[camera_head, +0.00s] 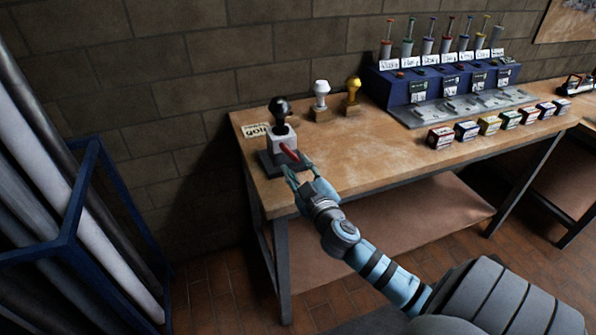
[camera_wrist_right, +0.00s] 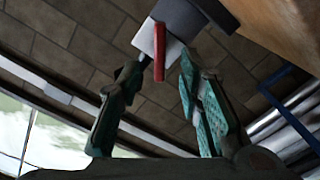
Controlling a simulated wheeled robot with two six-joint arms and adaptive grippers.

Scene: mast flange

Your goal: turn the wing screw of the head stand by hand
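The head stand (camera_head: 282,140) is at the left end of the workbench. It has a dark base, a pale block and a black knob on top. Its red wing screw (camera_head: 289,152) sticks out from the block toward my right gripper (camera_head: 297,170). In the right wrist view the wing screw (camera_wrist_right: 158,52) appears as a red bar in front of the pale block, in the gap between the fingers of my right gripper (camera_wrist_right: 160,78). The fingers are apart, and I see no clear contact with the screw. My left gripper is not in view.
The workbench (camera_head: 400,155) has free room in its middle. A blue rack (camera_head: 440,85) and several small boxes are farther right. A blue frame (camera_head: 75,205) holding pipes stands left.

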